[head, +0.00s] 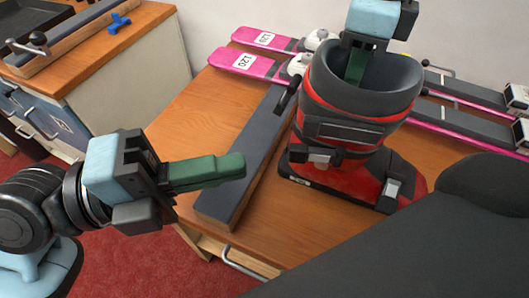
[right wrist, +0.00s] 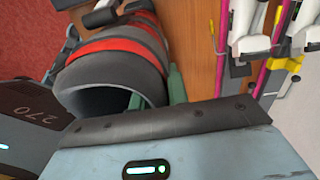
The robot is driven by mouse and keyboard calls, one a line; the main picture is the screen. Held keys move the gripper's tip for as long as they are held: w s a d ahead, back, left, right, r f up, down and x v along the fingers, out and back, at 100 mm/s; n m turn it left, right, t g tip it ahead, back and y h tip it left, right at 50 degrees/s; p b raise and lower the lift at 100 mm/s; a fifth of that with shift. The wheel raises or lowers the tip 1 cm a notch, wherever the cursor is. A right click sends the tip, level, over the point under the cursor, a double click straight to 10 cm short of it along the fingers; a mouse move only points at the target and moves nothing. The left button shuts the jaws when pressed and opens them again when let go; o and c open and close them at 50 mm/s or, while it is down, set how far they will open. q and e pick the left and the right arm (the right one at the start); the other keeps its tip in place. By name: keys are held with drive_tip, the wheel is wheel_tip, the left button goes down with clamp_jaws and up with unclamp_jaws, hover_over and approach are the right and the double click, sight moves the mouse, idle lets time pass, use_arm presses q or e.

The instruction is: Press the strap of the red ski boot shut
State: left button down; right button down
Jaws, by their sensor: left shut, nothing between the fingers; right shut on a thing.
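The red ski boot (head: 350,130) with its dark grey cuff stands upright on the wooden bench. A dark strap (head: 345,131) crosses the front of the cuff, and a black tab (head: 288,95) sticks out at the cuff's left side; I cannot tell whether it is the strap's end. My right gripper (head: 355,75) reaches down into the boot top. In the right wrist view its green fingers (right wrist: 158,92) are on both sides of the cuff wall, shut on it. My left gripper (head: 240,165) is shut and empty, left of the boot and apart from it.
A long grey-topped bar (head: 245,160) lies on the bench (head: 205,115) between my left gripper and the boot. Pink skis (head: 235,62) lie behind the boot on both sides. A second counter (head: 150,30) with a blue clamp knob (head: 118,23) stands at the upper left.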

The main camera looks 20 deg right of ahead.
use_arm(q)
drive_tip(key=shift+w+v, duration=0.2)
drive_tip(key=shift+v, duration=0.75)
drive_tip(key=shift+w+v, duration=0.2)
drive_tip(key=shift+v, duration=0.8)
drive_tip(key=shift+d, duration=0.1)
drive_tip(key=v, duration=1.2)
use_arm(e)
drive_tip(key=c, duration=1.3)
unclamp_jaws()
